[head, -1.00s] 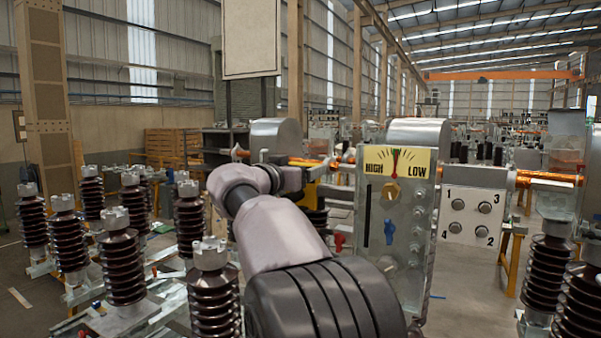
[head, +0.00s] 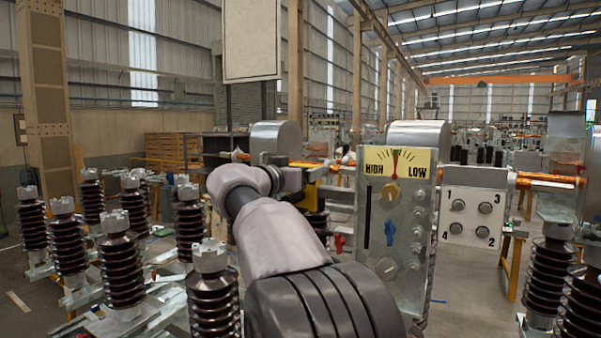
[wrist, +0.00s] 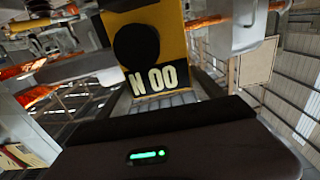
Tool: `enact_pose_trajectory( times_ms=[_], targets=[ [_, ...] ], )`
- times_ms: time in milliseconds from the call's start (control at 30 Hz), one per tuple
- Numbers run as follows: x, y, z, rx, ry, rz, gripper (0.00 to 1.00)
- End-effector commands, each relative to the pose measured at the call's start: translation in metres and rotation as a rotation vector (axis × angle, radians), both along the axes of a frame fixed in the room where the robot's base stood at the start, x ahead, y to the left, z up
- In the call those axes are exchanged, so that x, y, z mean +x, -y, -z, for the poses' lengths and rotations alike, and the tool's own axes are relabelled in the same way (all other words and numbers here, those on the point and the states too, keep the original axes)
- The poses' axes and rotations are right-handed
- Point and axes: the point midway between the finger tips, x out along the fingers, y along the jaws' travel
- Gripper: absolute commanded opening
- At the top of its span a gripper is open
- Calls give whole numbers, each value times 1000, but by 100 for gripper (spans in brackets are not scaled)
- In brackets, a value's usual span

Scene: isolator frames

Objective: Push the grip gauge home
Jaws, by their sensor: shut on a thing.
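The grip gauge (wrist: 173,38) is a yellow block with a black round disc and the pale marking "N 00", close ahead in the wrist view. My gripper (wrist: 158,103) is shut on it; the dark gripper body with a green light fills the bottom of that view. The finger contact is partly hidden by this body. In the head view a small yellow part of the gauge (head: 317,173) shows beyond my wrist, left of the upright panel. My arm hides most of the gripper there. Where the gauge seats cannot be seen.
A grey panel (head: 405,235) with a HIGH/LOW dial, yellow and blue knobs stands just right of my arm. A white plate (head: 470,217) numbered 1 to 4 is further right. Several brown ribbed insulators (head: 68,245) stand at left, others at right.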

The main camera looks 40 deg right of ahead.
Motion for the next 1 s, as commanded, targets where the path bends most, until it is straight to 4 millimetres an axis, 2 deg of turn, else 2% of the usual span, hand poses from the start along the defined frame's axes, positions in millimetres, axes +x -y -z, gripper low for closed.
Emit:
enact_pose_trajectory(
  times_ms=[633, 1000],
  targets=[
    [0, 0, -1, -2, 1, 0, 4],
    [-8, 3, 0, -1, 2, -1, 4]
  ],
)
